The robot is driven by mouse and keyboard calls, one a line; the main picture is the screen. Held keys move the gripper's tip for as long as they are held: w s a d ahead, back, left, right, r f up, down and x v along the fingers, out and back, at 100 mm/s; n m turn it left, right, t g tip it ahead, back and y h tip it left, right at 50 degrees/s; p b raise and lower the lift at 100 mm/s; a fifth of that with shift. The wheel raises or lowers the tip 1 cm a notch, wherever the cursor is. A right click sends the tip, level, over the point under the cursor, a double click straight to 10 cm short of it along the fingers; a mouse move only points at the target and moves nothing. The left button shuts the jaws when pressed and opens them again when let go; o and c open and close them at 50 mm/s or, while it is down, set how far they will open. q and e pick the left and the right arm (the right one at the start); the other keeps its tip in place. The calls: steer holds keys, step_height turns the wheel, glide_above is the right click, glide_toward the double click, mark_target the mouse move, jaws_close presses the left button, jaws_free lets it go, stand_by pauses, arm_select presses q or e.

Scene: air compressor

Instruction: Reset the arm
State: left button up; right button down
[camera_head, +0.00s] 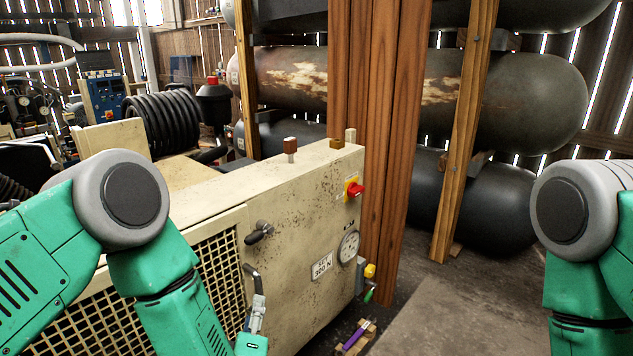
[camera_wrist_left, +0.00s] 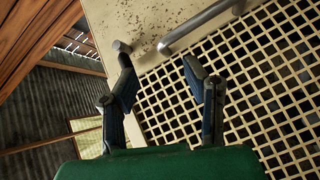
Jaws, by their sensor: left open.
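My left arm (camera_head: 160,270), green with grey joints, reaches down in front of the beige compressor cabinet (camera_head: 295,195). My left gripper (camera_head: 257,308) is low by the cabinet's front, beside the edge of the grille. In the left wrist view, the gripper (camera_wrist_left: 160,68) has its two dark fingers apart with nothing between them. A metal bar handle (camera_wrist_left: 200,28) lies beyond the fingertips, and I cannot tell whether they touch anything. My right arm (camera_head: 580,250) shows at the right edge of the head view; its gripper is out of the picture.
The cabinet carries a red switch (camera_head: 355,189), a pressure gauge (camera_head: 348,247) and a yellow valve (camera_head: 369,271). A wooden post (camera_head: 378,150) stands behind it, before large tanks (camera_head: 530,100). A purple-handled tool (camera_head: 355,336) lies low. Floor (camera_head: 465,310) at right is clear.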

arm_select(q)
steer(key=s+a+f+m+g+h, duration=0.2)
steer(key=s+a+f+m+g, duration=0.1)
steer(key=s+f+m+g, duration=0.55)
steer(key=s+a+f+m+g, duration=0.2)
steer(key=s+a, duration=0.1)
steer(key=s, duration=0.5)
steer(key=s+a+f+m+g, duration=0.2)
steer(key=s+a+g, duration=0.1)
steer(key=s, duration=0.4)
steer(key=s+a+f+m+g, duration=0.2)
steer(key=s+a+m+g, duration=0.1)
steer(key=s, duration=0.5)
steer(key=shift+s+a+f+p, duration=0.25)
steer(key=shift+s+a+p, duration=0.1)
steer(key=shift+a, duration=0.45)
